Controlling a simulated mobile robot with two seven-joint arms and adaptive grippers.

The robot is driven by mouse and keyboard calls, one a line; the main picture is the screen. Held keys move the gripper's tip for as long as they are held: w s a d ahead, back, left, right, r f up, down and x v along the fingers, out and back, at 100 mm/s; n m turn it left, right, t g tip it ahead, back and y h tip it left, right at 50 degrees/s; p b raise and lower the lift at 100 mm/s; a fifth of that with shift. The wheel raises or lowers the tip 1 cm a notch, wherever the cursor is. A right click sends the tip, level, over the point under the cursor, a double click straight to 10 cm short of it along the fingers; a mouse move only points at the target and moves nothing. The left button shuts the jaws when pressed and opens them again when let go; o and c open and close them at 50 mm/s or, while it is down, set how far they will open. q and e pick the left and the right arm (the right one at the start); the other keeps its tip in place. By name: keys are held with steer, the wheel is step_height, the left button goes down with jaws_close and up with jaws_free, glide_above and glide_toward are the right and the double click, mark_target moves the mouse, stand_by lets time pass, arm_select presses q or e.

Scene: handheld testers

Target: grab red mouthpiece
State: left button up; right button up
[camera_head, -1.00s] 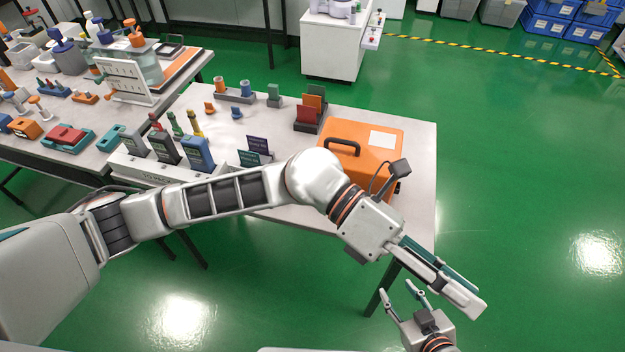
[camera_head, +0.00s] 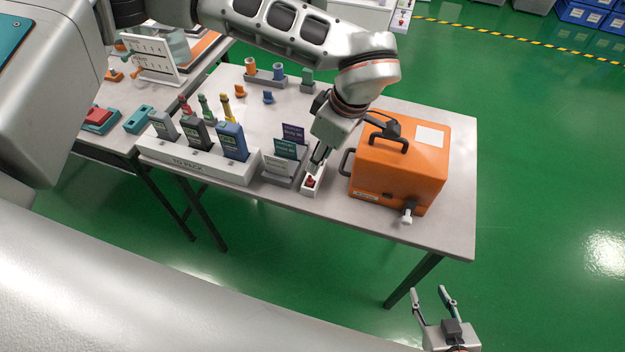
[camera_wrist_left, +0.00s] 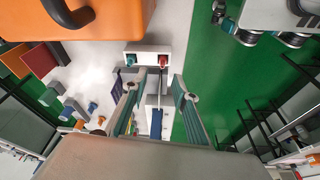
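The red mouthpiece (camera_head: 310,182) sits in a small white holder (camera_head: 308,193) between the card stand and the orange case. In the left wrist view, the red mouthpiece (camera_wrist_left: 163,61) is at the right of the holder (camera_wrist_left: 147,50), with a teal piece (camera_wrist_left: 130,60) at its left. My left gripper (camera_head: 317,165) points down just above the holder and partly hides it. In the left wrist view, its fingers (camera_wrist_left: 154,84) are apart with nothing between their tips, and the mouthpiece lies beyond them. My right gripper (camera_head: 431,291) is open and empty, off the table's front right.
The orange case (camera_head: 400,168) stands close to the right of my left gripper, with a white nozzle (camera_head: 407,216) at its front. The card stand (camera_head: 284,166) is close on the left. A white rack (camera_head: 200,160) of handheld testers stands farther left.

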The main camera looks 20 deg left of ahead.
mark_target(310, 176)
arm_select(q)
steer(key=x, duration=0.7)
steer(key=shift+s+f, duration=0.15)
steer(key=shift+s, duration=0.15)
jaws_close()
